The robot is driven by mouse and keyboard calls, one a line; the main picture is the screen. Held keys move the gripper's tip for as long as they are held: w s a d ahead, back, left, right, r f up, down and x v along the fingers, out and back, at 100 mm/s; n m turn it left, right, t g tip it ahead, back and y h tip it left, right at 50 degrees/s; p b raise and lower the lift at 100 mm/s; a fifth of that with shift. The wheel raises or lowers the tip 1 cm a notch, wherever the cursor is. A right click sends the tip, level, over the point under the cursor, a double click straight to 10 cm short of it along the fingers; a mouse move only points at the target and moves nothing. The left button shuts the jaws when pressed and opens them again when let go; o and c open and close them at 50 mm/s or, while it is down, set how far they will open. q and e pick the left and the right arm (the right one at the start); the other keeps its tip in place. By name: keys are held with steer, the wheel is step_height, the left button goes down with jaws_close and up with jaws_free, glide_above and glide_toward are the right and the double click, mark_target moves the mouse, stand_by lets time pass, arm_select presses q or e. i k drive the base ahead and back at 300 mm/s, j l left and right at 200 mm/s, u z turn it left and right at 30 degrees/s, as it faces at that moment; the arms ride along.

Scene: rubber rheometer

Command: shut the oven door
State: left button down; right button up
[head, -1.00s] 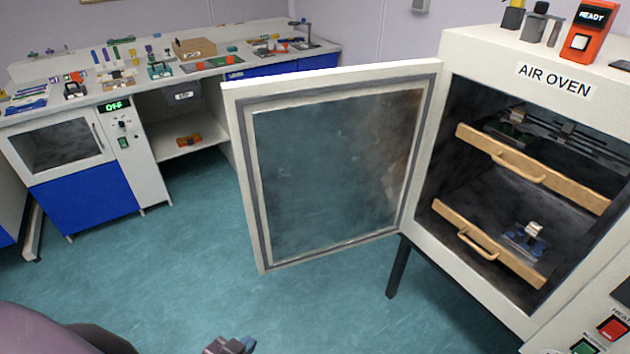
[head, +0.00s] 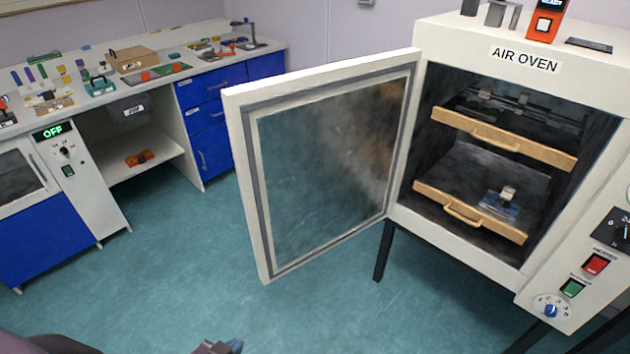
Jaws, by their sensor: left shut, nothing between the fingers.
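The oven door (head: 246,180) is a white frame around a dark glass pane, hinged at the left side of the air oven (head: 440,52). It stands wide open, swung out to the left in the head view. The oven's cavity is exposed, with two wooden-fronted shelves (head: 500,140) inside. My left gripper (head: 228,346) shows only in part at the bottom edge, below the door and apart from it; it is shut and empty. My right gripper is not in view.
An orange device (head: 546,18) and small items stand on top of the oven. Red and green switches (head: 596,264) and a dial are on its right front. A workbench (head: 190,70) with blue drawers is at the back left. The teal floor (head: 170,260) before the door is clear.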

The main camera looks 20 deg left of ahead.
mark_target(317, 152)
steer(key=k+j+z, duration=0.2)
steer(key=j, duration=0.25)
steer(key=j+z, duration=0.15)
steer(key=j, duration=0.25)
steer(key=k+j+z, duration=0.2)
steer(key=j, duration=0.2)
steer(key=k+j+z, duration=0.15)
steer(key=j, duration=0.25)
steer(key=j+z, duration=0.35)
steer(key=j, duration=0.55)
steer(key=j+z, duration=0.35)
steer(key=j, duration=0.5)
steer(key=i+j+z, duration=0.1)
steer(key=j, duration=0.35)
steer(key=i+j+z, duration=0.1)
steer(key=j, duration=0.4)
steer(key=i+j+z, duration=0.15)
steer(key=j, duration=0.35)
